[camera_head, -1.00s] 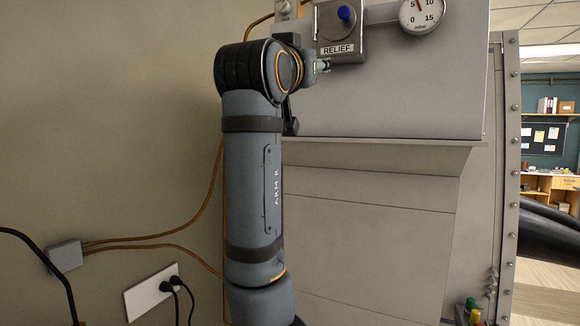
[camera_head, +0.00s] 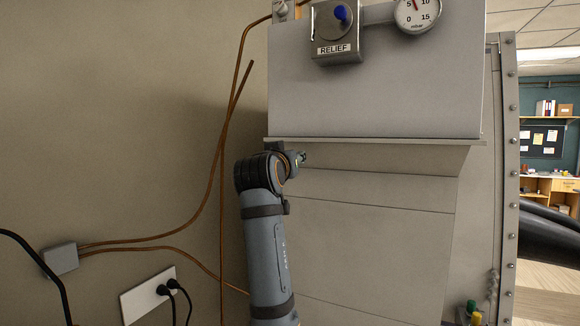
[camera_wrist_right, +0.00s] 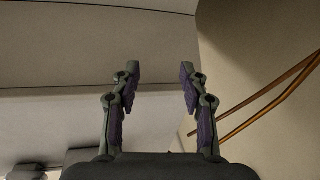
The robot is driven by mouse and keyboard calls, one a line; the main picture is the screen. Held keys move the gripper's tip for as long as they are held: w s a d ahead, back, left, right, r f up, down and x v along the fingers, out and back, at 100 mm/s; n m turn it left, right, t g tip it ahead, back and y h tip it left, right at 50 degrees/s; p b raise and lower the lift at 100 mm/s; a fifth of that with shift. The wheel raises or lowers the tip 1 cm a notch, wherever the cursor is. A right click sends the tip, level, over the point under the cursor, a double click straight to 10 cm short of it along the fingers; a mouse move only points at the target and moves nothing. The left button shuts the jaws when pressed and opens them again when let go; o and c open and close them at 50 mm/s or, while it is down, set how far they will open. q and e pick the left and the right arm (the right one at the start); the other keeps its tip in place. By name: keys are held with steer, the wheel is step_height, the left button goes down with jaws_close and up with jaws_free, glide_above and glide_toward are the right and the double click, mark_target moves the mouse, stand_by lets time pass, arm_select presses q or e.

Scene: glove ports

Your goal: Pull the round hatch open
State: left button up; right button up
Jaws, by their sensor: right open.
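I cannot make out the round hatch in either view. My right arm rises from the bottom of the head view, and its gripper (camera_head: 303,157) is small there, just under the ledge of the grey cabinet. In the right wrist view the right gripper (camera_wrist_right: 158,85) is open, with its two purple-padded fingers apart and nothing between them. Pale panels and a ledge lie beyond the fingers. My left gripper is not in view.
The grey cabinet (camera_head: 375,95) carries a RELIEF box (camera_head: 322,38) with a blue knob and a gauge (camera_head: 417,12). Copper pipes (camera_head: 214,165) run along the left wall. A dark rounded thing (camera_head: 550,240) stands at the right edge.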

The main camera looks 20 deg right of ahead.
steer(key=shift+w+f, duration=0.35)
steer(key=shift+f, duration=0.4)
